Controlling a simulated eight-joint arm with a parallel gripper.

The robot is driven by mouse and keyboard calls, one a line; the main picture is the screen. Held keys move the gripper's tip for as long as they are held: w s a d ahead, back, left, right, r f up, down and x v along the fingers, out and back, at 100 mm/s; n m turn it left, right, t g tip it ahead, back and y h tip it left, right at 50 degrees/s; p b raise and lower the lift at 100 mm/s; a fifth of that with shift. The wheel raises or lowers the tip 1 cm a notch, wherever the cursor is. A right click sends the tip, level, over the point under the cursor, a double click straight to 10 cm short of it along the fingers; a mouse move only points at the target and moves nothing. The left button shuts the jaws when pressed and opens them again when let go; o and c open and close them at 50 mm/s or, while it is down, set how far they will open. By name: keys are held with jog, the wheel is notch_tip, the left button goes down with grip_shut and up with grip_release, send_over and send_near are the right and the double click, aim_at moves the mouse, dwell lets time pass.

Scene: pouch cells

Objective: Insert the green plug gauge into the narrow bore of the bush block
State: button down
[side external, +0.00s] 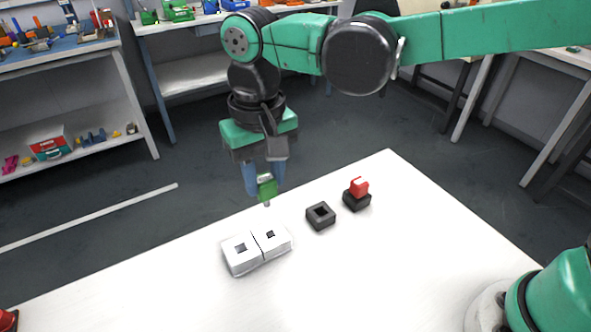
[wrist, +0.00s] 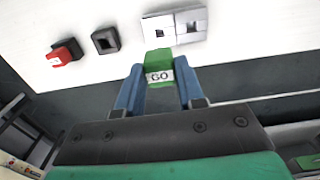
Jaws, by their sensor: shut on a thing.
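My gripper (side external: 264,184) is shut on the green plug gauge (side external: 266,188), with its grey tip pointing down. In the wrist view my gripper (wrist: 157,88) has blue fingers on both sides of the green plug gauge (wrist: 158,64), which bears a "GO" label. The white bush block (side external: 243,258) lies on the table and shows two square holes, a larger one at left and a smaller one at right. It also shows in the wrist view (wrist: 190,37). The gauge is in the air above and behind the block, apart from it.
A black holder (side external: 321,222) with an empty square opening stands right of the block. Beyond it, a red plug (side external: 359,186) sits in a second black holder (side external: 356,203). The white table (side external: 400,270) is bare in front. Its far edge runs close behind these things.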

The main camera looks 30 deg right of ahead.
aim_at(268, 206)
jog(key=shift+f, duration=2.85)
jog(key=shift+f, duration=1.65)
jog(key=shift+c, duration=2.3)
grip_release()
jog(key=shift+r, duration=2.8)
